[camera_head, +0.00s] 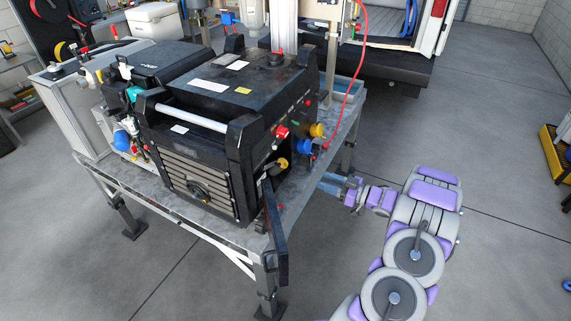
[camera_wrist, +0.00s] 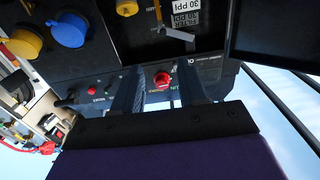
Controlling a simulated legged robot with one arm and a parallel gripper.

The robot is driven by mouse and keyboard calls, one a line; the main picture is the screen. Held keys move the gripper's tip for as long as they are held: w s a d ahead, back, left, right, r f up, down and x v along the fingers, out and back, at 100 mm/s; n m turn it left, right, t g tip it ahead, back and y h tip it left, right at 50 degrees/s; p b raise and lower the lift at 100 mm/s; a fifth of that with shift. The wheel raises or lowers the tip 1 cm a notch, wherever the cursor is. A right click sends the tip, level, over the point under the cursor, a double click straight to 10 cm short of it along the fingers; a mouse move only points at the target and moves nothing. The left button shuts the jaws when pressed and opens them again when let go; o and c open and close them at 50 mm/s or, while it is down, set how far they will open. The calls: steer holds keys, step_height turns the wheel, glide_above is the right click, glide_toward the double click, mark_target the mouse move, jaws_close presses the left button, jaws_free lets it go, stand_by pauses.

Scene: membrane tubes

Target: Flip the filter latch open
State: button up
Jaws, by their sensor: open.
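The black machine (camera_head: 200,120) stands on a grey metal workbench. In the wrist view, white labels reading "30 PPI" (camera_wrist: 187,14) sit beside a small metal lever (camera_wrist: 176,34), which looks like the filter latch; its exact position is hard to judge. A hinged black panel (camera_head: 275,232) stands open at the machine's corner, and it also shows in the wrist view (camera_wrist: 275,32). My gripper (camera_head: 324,181) is at the bench's right edge, apart from the machine's side panel. In the wrist view its two fingers (camera_wrist: 160,82) are spread and empty, with a red knob (camera_wrist: 162,80) visible beyond them.
Blue (camera_wrist: 69,29) and yellow (camera_wrist: 25,42) caps project from the side panel. A red hose (camera_head: 357,80) hangs past the bench's right side. The open panel stands near my gripper.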

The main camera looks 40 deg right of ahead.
steer(key=a+b+x, duration=0.1)
steer(key=b+x, duration=0.1)
steer(key=x, duration=1.5)
steer(key=shift+r, duration=0.2)
steer(key=shift+s+d+f, duration=0.1)
steer(key=shift+s+d, duration=0.05)
steer(key=shift+d, duration=0.4)
steer(key=shift+c, duration=0.8)
steer(key=shift+a, duration=0.25)
jaws_close()
